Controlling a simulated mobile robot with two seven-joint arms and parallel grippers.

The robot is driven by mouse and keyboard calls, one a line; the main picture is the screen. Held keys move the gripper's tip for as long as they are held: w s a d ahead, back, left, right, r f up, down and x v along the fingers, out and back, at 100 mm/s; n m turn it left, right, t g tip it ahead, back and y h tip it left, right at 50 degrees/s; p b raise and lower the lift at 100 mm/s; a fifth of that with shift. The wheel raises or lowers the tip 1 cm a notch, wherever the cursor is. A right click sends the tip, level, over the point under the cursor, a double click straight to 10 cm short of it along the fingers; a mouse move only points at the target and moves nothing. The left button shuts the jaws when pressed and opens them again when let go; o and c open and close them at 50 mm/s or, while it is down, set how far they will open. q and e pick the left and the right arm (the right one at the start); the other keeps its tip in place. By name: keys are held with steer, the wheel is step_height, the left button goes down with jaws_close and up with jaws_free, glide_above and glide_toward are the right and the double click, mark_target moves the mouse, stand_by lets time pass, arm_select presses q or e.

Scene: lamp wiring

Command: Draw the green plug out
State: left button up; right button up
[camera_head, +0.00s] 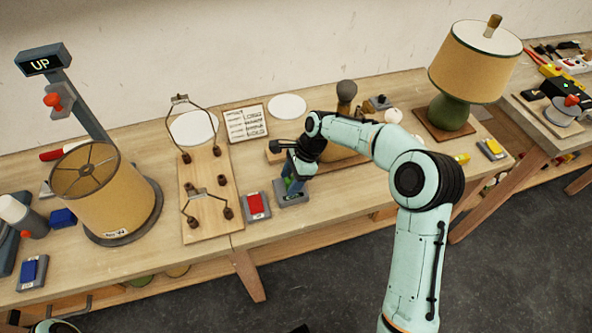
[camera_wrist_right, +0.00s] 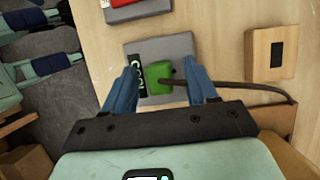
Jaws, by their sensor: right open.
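The green plug (camera_wrist_right: 158,78) sits on a grey base block (camera_wrist_right: 181,47) with a dark label, and a brown cable runs from it to the right in the right wrist view. My right gripper (camera_wrist_right: 161,68) is open, with one blue finger on each side of the plug. A gap shows between the plug and each finger, wider on the right. In the head view my right gripper (camera_head: 292,184) is over the grey base (camera_head: 293,199) and hides most of the plug. My left gripper is not in view.
A red block on a grey base (camera_head: 257,204) stands just left of the plug's base. A wooden board with a wire lamp frame (camera_head: 205,217) lies further left. A wooden block with a dark slot (camera_wrist_right: 271,53) is right of the plug in the wrist view.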

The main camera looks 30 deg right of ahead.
mark_target(290, 179)
steer(key=shift+a+f, duration=0.2)
steer(key=shift+f, duration=0.1)
jaws_close()
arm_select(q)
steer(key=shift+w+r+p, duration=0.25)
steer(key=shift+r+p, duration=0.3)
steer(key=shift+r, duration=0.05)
arm_select(e)
steer(key=shift+r, duration=0.7)
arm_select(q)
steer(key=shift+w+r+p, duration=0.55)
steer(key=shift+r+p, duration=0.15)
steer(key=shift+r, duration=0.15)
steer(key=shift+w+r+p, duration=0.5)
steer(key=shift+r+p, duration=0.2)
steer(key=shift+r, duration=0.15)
arm_select(e)
steer(key=shift+w+r, duration=0.1)
steer(key=shift+r, duration=2.15)
